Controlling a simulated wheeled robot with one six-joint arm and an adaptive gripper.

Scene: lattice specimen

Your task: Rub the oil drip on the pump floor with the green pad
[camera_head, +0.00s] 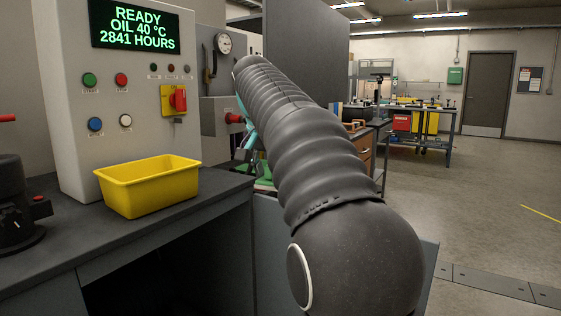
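My arm, in a dark ribbed sleeve, crosses the middle of the head view and hides much of what lies behind it. Teal and dark parts, which look like my gripper (246,146), show just left of the sleeve, beyond the counter's far end. Its fingers are too small and covered to tell whether they are open or shut. A small green patch (264,183) shows below these parts, partly hidden by the sleeve. I cannot tell whether it is the green pad, or whether the gripper touches it. No oil drip can be made out, and the pump floor is not clearly seen.
A yellow bin (150,187) stands on the dark counter (215,186) at left, before a control panel (75,130) with buttons and a red switch. A wooden drawer unit (364,153) and workbench (432,143) stand behind. Open floor (470,215) lies at right.

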